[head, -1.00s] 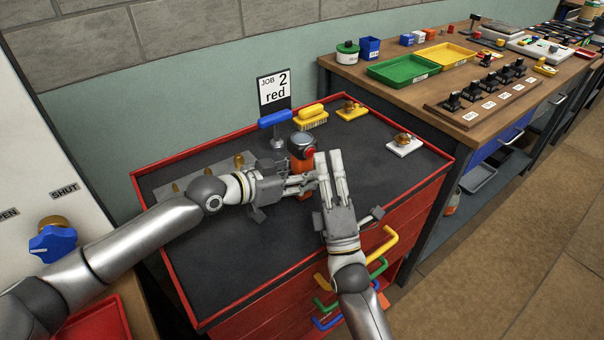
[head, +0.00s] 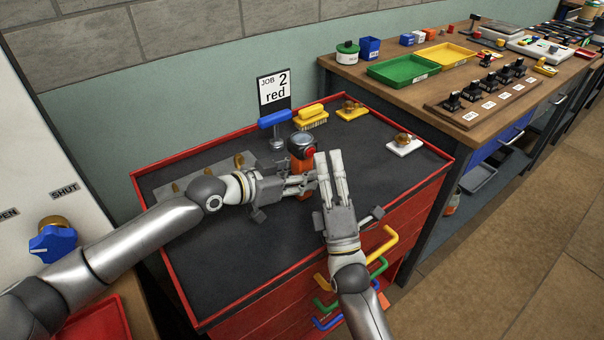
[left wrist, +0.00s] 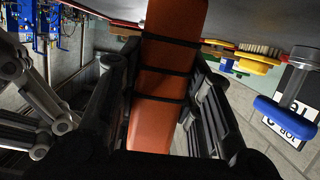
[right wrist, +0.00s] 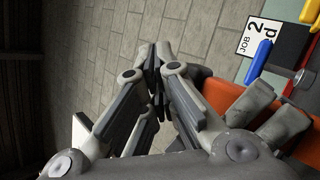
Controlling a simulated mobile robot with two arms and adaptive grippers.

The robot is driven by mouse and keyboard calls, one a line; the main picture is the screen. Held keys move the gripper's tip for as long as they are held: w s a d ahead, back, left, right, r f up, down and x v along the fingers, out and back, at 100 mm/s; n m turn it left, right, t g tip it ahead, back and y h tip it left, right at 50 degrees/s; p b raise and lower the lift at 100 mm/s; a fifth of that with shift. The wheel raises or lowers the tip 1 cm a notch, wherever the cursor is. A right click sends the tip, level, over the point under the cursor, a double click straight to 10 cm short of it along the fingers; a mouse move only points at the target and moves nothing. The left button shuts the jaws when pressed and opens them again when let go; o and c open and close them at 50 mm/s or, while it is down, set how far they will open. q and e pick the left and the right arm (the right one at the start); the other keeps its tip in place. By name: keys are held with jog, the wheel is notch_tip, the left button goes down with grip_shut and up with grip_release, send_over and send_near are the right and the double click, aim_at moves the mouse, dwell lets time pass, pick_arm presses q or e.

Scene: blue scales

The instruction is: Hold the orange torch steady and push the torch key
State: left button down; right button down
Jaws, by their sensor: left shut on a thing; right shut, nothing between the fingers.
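The orange torch (head: 301,166) stands upright on the dark top of the red cabinet, with a dark round head and a red spot, perhaps the torch key (head: 310,153), on the side towards my right gripper. My left gripper (head: 304,184) is shut on the torch body from the left; the left wrist view shows its fingers on both sides of the orange torch (left wrist: 160,95). My right gripper (head: 328,156) is shut and empty, its fingertips close beside the torch head; I cannot tell whether they touch. The right wrist view shows the orange torch body (right wrist: 225,100) beside its closed fingers.
Behind the torch stand a blue-topped stand (head: 276,122), a JOB 2 red sign (head: 274,92) and a yellow brush (head: 311,118). A white plate with a brass piece (head: 404,145) lies to the right. The cabinet top's front left is clear.

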jog(key=shift+w, duration=0.1)
jog(key=shift+w+a, duration=0.25)
jog(key=shift+w, duration=0.05)
dwell(0.6)
jog(key=shift+s+d, duration=0.25)
jog(key=shift+s, duration=0.15)
jog(key=s+d, duration=0.2)
jog(key=s, duration=0.1)
jog(key=s+d, duration=0.1)
jog(key=shift+s+d, duration=0.25)
jog(key=shift+s, duration=0.15)
dwell(0.4)
